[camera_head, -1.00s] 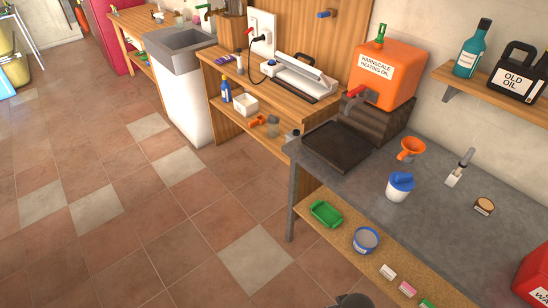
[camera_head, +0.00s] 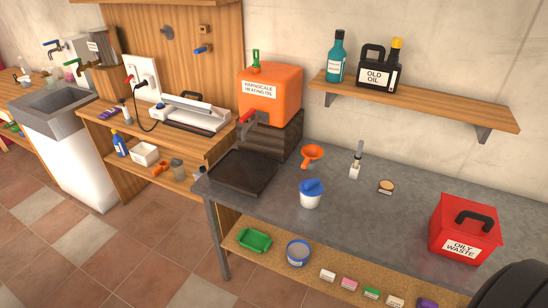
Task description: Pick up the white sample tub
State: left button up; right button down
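A white tub with a blue lid (camera_head: 311,199) stands upright on the grey workbench (camera_head: 400,215), near its front edge. It looks like the sample tub, though no label can be read on it. An orange funnel (camera_head: 312,154) is behind it, and a black tray (camera_head: 242,172) lies to its left. Neither of my grippers is in view. A dark rounded shape at the lower right corner may be part of my own arm.
An orange heating oil tank (camera_head: 270,95) sits on a dark block at the back. A red oily waste bin (camera_head: 465,228) stands on the right. A brush (camera_head: 356,160) and a small round item (camera_head: 386,187) are behind the tub. A wall shelf (camera_head: 420,98) holds bottles.

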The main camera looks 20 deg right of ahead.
aim_at(310, 203)
jog(key=i+j+z, duration=0.1)
jog(key=j+z, duration=0.2)
jog(key=j, duration=0.6)
jog(key=j+z, duration=0.3)
jog(key=j, duration=0.6)
